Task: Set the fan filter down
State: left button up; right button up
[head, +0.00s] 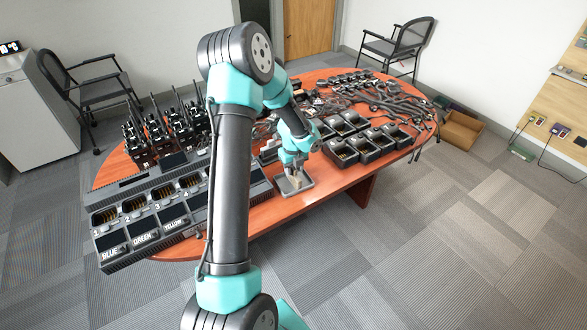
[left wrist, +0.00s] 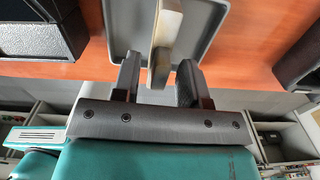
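A narrow pale upright piece, which I take to be the fan filter (left wrist: 165,35), stands over a grey tray (left wrist: 206,22) in the left wrist view. In the head view the tray (head: 307,187) sits at the near edge of the wooden table, with the small pale filter (head: 293,180) at it. My left gripper (left wrist: 160,82) points down at the tray. Its fingers are apart on either side of the filter's near end, with a gap showing at the left finger. Whether the filter's base touches the tray is hard to tell. My right gripper is not in view.
A labelled charger bank (head: 150,215) and radios (head: 165,130) stand left on the table (head: 335,177). Several black bins (head: 372,147) stand right of the tray, with cables and headsets (head: 375,95) behind. My left arm hides the table's middle.

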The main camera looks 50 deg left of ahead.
pick_arm(q)
notch_tip(320, 180, up, 12)
dwell(0.5)
jog(key=shift+f, duration=0.1)
dwell(0.5)
jog(key=d+f+n+h, duration=0.3)
jog(key=d+f+n, duration=0.6)
jog(key=d+f, duration=0.7)
jog(key=s+d+f+n, duration=0.4)
jog(key=s+d+n, duration=0.2)
jog(key=d+n, duration=0.1)
jog(key=s+d+f+n, duration=0.5)
jog(key=s+d+n, duration=0.1)
jog(key=d, duration=0.3)
jog(key=shift+s+f+n+t+h, duration=0.15)
jog(key=shift+s+n+t+h, duration=0.15)
jog(key=shift+n+t+h, duration=0.15)
